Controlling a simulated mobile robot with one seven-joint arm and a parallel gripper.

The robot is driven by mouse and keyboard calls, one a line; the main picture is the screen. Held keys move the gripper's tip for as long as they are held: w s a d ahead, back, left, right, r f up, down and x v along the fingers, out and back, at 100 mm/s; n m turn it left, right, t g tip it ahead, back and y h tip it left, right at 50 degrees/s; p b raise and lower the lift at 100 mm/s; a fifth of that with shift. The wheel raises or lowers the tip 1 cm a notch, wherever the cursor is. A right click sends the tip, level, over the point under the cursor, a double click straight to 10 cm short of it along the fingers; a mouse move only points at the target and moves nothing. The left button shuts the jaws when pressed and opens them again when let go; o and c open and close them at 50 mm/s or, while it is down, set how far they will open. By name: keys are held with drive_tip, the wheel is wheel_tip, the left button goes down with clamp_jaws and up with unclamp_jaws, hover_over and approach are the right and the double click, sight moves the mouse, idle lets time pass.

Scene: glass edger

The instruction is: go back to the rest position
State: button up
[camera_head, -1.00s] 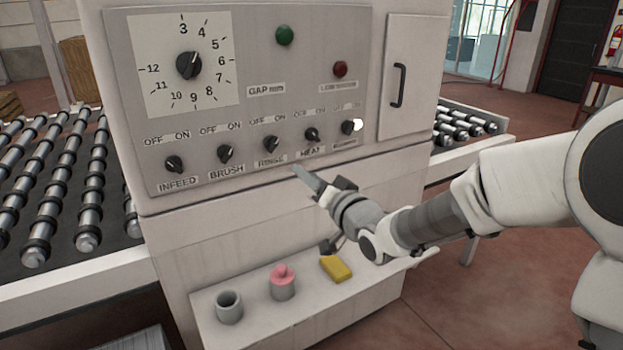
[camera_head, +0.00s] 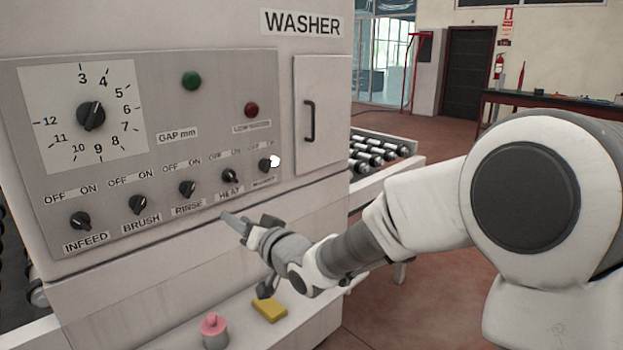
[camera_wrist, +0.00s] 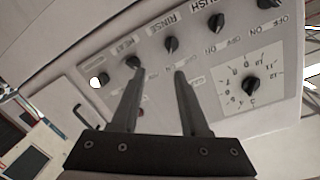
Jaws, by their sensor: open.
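My gripper (camera_head: 236,224) is in front of the washer's control panel (camera_head: 150,160), just below the RINSE and HEAT labels. In the wrist view its two fingers (camera_wrist: 155,75) stand apart with nothing between them, so it is open and empty. The panel carries several black knobs, among them the RINSE knob (camera_head: 187,188) and the HEAT knob (camera_head: 229,178). A large gap dial (camera_head: 91,115) sits at upper left. I cannot tell the exact distance between fingertips and panel.
Below the panel a ledge (camera_head: 246,342) holds a pink-topped grey pot (camera_head: 214,330) and a yellow block (camera_head: 269,310). A cabinet door with a handle (camera_head: 310,121) is right of the panel. A roller conveyor (camera_head: 375,150) extends behind. Open red floor (camera_head: 400,310) lies at right.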

drive_tip(key=s+d+r+h+p, duration=0.1)
drive_tip(key=s+d+h, duration=0.15)
drive_tip(key=d, duration=0.45)
drive_tip(key=s+d+r+m+g+h+p, duration=0.1)
drive_tip(key=s+d+r+h, duration=0.1)
drive_tip(key=d+h, duration=0.35)
drive_tip(key=s+d+r+h+p, duration=0.1)
drive_tip(key=s+d+h, duration=0.1)
drive_tip(key=d, duration=0.7)
drive_tip(key=s+d+g, duration=0.1)
drive_tip(key=s+d, duration=0.3)
drive_tip(key=s, duration=0.3)
drive_tip(key=s+d+m+g+h+p, duration=0.1)
drive_tip(key=s+d+g, duration=0.1)
drive_tip(key=s+d, duration=0.2)
drive_tip(key=s+d+g+h+p, duration=0.1)
drive_tip(key=s+d, duration=0.3)
drive_tip(key=s, duration=0.7)
drive_tip(key=shift+f+m+g, duration=0.3)
drive_tip(key=shift+m+g, duration=0.1)
drive_tip(key=shift+g, duration=0.3)
drive_tip(key=shift+a, duration=0.25)
